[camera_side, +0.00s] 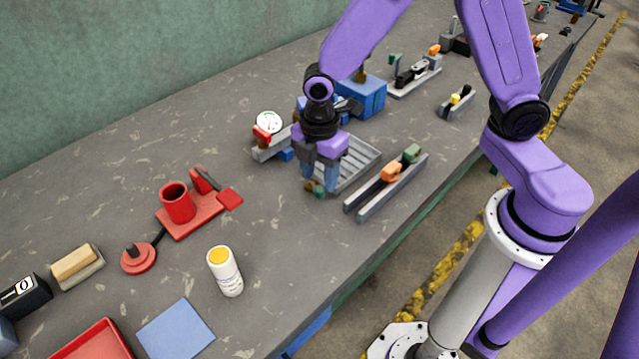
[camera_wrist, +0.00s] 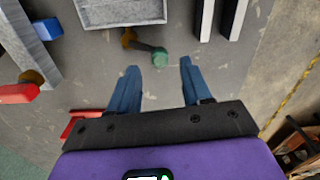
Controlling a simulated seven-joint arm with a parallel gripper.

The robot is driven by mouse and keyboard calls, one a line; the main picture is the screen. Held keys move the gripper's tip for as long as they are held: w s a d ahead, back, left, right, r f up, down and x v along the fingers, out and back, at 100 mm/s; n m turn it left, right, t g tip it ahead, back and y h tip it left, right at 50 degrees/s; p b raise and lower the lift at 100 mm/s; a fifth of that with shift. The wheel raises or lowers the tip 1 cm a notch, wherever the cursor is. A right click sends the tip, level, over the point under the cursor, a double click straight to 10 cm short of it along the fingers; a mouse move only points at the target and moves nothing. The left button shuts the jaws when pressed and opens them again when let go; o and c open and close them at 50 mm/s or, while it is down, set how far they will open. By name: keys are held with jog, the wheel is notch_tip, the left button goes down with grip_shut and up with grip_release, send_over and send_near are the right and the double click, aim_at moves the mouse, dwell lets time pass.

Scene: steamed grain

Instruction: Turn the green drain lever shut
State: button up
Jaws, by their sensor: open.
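The green drain lever has a round green knob (camera_wrist: 160,56) on a dark arm. The arm runs from a brass pivot (camera_wrist: 128,37) beside the end of the grey slatted tray (camera_wrist: 120,22), slanting down and right in the wrist view. In the side view the green knob (camera_side: 319,191) shows low beside my fingers. My gripper (camera_side: 316,184) is open and points down. In the wrist view its two blue fingertips (camera_wrist: 159,64) are apart, with the knob between or just beyond them. Contact cannot be told. The tray (camera_side: 368,160) also shows in the side view.
Two grey rails (camera_side: 385,192) with orange and green blocks stand right of the tray. A white gauge (camera_side: 268,122) and a red handle (camera_side: 262,133) are to the left, a blue box (camera_side: 368,96) behind. A red stand (camera_side: 195,215) and white bottle (camera_side: 227,275) stand nearer.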

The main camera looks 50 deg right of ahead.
aim_at(319, 188)
jog(key=shift+f, duration=1.9)
grip_shut()
